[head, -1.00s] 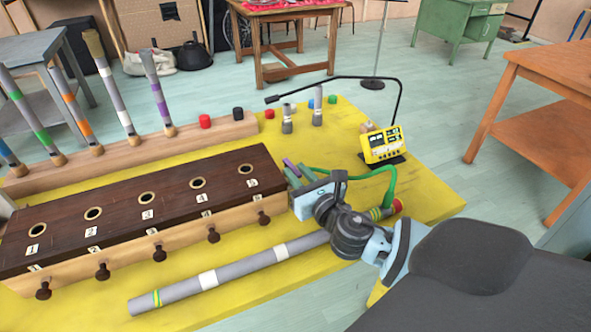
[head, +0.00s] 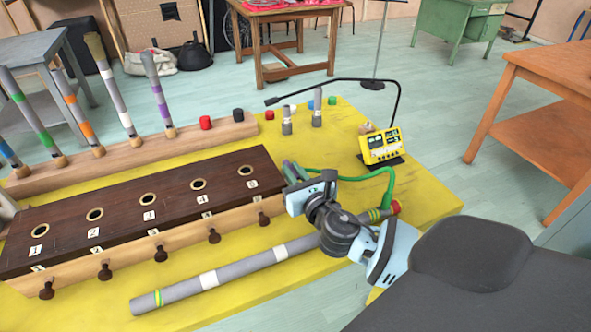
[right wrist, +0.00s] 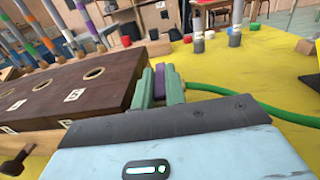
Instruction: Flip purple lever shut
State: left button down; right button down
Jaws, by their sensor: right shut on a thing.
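The purple lever (right wrist: 160,82) shows in the right wrist view as a short purple bar between the two green fingers of my right gripper (right wrist: 160,76). The gripper is shut on it. In the head view, the right gripper (head: 294,174) is at the right end of the long dark-topped wooden box (head: 120,218). Only a small bit of the purple lever (head: 288,168) shows there. The lever's lower part and mounting are hidden by the fingers and gripper body. My left gripper is not in view.
A green hose (head: 375,177) curves from near the gripper towards a grey tube (head: 240,266) lying in front of the box. A yellow device (head: 382,148) stands behind on the yellow table (head: 430,196). Several upright tubes stand on a wooden rail (head: 140,152).

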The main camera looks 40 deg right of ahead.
jog(key=shift+a+r+m+h, duration=0.15)
jog(key=shift+m+h, duration=0.15)
jog(key=shift+h, duration=0.2)
jog(key=c, duration=1.7)
grip_release()
jog(key=shift+v, duration=3.85)
